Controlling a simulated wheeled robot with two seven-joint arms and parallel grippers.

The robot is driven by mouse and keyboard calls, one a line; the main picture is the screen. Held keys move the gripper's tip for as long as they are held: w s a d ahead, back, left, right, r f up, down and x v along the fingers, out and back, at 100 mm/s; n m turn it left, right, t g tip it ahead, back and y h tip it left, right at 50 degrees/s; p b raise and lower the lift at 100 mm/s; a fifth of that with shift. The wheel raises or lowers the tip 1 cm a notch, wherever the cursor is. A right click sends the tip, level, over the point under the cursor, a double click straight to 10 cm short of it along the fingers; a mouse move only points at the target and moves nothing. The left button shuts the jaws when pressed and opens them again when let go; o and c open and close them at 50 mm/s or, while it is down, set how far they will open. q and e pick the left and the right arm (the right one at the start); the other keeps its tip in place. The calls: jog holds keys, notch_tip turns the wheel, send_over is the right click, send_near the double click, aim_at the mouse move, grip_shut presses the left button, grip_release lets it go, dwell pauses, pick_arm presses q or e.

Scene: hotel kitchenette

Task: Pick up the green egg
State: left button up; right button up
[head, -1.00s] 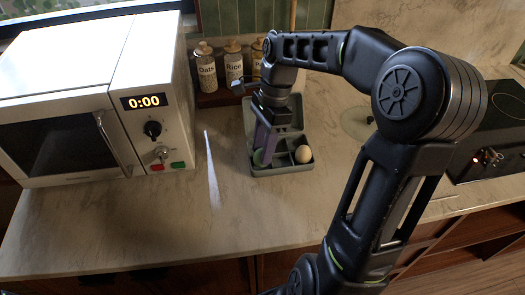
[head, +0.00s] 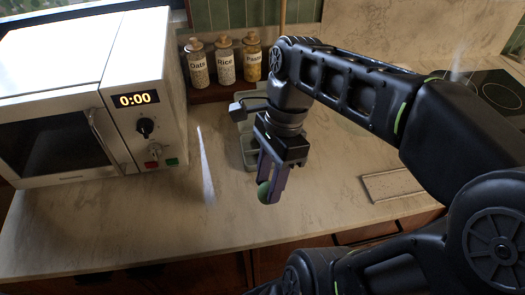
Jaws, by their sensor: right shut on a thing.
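The green egg (head: 263,193) is between the fingertips of my right gripper (head: 270,190), in front of the egg box in the head view. The gripper is shut on it and points down, and the egg appears held above the counter. The grey-green egg box (head: 246,148) stands open behind the gripper, mostly hidden by it and my right arm. The pale egg seen earlier in the box is hidden now. My left gripper is not in view.
A white microwave (head: 75,95) stands on the left. Jars labelled Oats (head: 197,68), Rice (head: 225,65) and Pasta (head: 251,62) stand behind the box. A black cooktop (head: 497,100) is at the right. The marble counter (head: 150,215) is clear in front.

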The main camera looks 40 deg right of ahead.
jog(key=s+a, duration=0.1)
jog(key=s, duration=0.1)
jog(key=s+a+p, duration=0.1)
jog(key=shift+s, duration=0.35)
dwell(0.5)
